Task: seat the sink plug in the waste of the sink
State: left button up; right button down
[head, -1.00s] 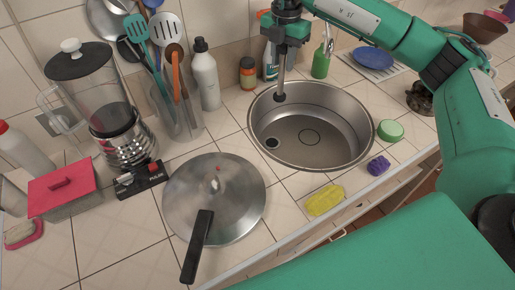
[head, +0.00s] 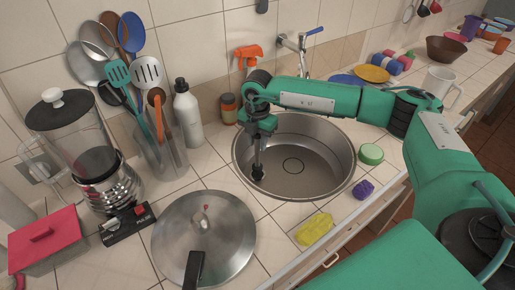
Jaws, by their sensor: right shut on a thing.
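The steel sink (head: 322,172) is set in the counter right of the middle. My right gripper (head: 257,158) reaches down into the left side of the bowl and is shut on the dark sink plug (head: 258,174), which is at the lower end, low in the bowl. The plug covers the spot on the left of the bowl floor where the waste showed earlier, so the waste is hidden. I cannot tell whether the plug is in the waste or just above it. My left gripper is out of view.
A tap (head: 301,48) stands behind the sink, close behind my right arm. A white bottle (head: 188,116) and jar (head: 229,108) stand left of it. A pan lid (head: 225,228), yellow cloth (head: 315,229), purple sponge (head: 364,188) and green tub (head: 371,153) lie around the rim.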

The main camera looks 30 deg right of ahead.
aim_at(257, 166)
notch_tip(257, 166, down, 3)
jog(key=shift+f+p, duration=0.15)
jog(key=shift+p, duration=0.15)
jog(key=shift+f, duration=0.6)
jog(key=c, duration=1.1)
grip_release()
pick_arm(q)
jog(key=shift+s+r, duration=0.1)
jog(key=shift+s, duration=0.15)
